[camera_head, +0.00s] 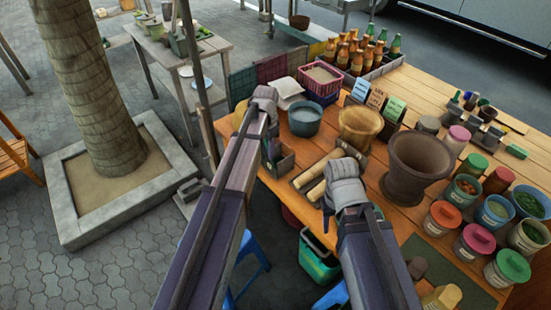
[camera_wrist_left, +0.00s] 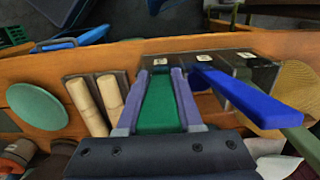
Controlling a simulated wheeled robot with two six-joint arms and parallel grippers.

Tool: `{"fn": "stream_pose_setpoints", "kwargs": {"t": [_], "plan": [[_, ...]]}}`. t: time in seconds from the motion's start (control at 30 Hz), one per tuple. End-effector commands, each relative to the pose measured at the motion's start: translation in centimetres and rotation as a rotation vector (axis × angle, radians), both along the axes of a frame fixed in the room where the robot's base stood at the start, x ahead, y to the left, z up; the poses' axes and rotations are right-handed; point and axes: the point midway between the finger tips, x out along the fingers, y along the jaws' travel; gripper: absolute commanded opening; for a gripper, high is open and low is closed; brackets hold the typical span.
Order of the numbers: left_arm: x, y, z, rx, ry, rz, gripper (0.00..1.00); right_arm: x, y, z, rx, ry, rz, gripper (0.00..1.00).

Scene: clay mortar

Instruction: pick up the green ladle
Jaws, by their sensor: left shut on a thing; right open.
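The green ladle (camera_wrist_left: 158,105) shows as a broad green strip between the two purple fingers of my left gripper (camera_wrist_left: 161,75) in the left wrist view. The fingers are shut on it, beside a dark holder with several compartments (camera_wrist_left: 224,62). In the head view the holder (camera_head: 281,163) stands at the table's left edge, just below the end of my left arm, and my left gripper (camera_head: 269,148) is mostly hidden there. The ladle's far end is hidden. My right gripper (camera_head: 326,212) is open and empty, near the tray of rolling pins.
A blue utensil (camera_wrist_left: 235,98) sticks out beside the green one. Rolling pins (camera_head: 316,178) lie in a tray right of the holder. Lidded tubs (camera_head: 474,241) crowd the right.

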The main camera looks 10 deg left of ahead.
Motion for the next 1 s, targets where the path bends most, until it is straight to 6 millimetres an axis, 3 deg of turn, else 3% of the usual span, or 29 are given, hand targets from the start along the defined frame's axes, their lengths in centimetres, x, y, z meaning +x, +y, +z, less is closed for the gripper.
{"fn": "stream_pose_setpoints", "kwargs": {"t": [0.57,0.77,1.0], "plan": [[0.0,0.0,0.3,0.000,0.000,0.000,0.00,0.0,0.0,0.3,0.000,0.000,0.000,0.50],[0.0,0.0,1.8,0.000,0.000,0.000,0.00,0.0,0.0,1.8,0.000,0.000,0.000,0.50],[0.0,0.0,5.3,0.000,0.000,0.000,0.00,0.0,0.0,5.3,0.000,0.000,0.000,0.50]]}}
